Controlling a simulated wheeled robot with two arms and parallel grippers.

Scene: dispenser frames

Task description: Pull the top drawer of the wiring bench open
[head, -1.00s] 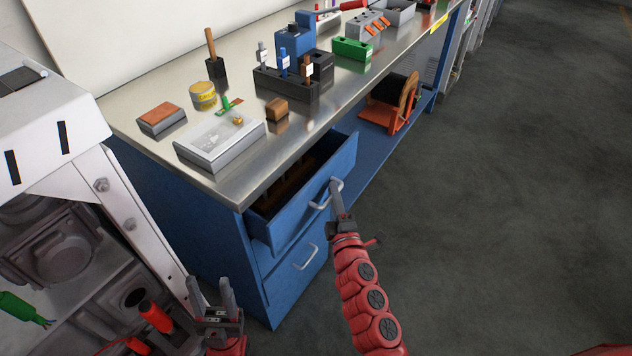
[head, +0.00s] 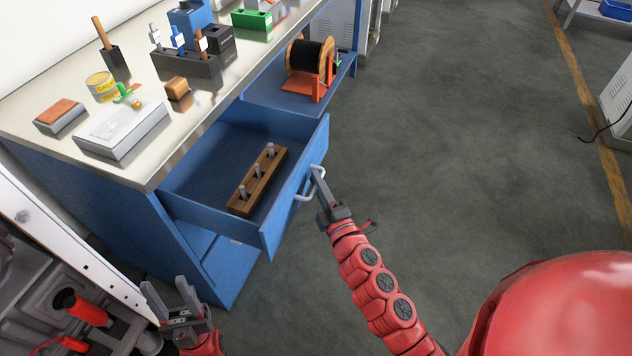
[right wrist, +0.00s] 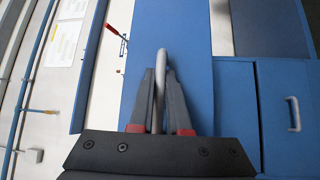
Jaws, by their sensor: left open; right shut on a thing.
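The top drawer (head: 287,207) of the blue wiring bench (head: 110,215) stands well out from the bench. A wooden block with several metal pegs (head: 257,181) lies inside it. My right gripper (head: 322,190) is shut on the drawer's light grey handle (head: 312,183). In the right wrist view the handle (right wrist: 161,85) runs between the two fingers of the gripper (right wrist: 160,100). My left gripper (head: 172,298) is open and empty at the lower left of the head view, apart from the bench front.
The benchtop holds a white box (head: 121,129), a yellow tin (head: 101,87) and a dark tool rack (head: 186,66). A cable spool on an orange stand (head: 311,68) sits on the lower shelf. Open grey floor (head: 450,130) lies to the right.

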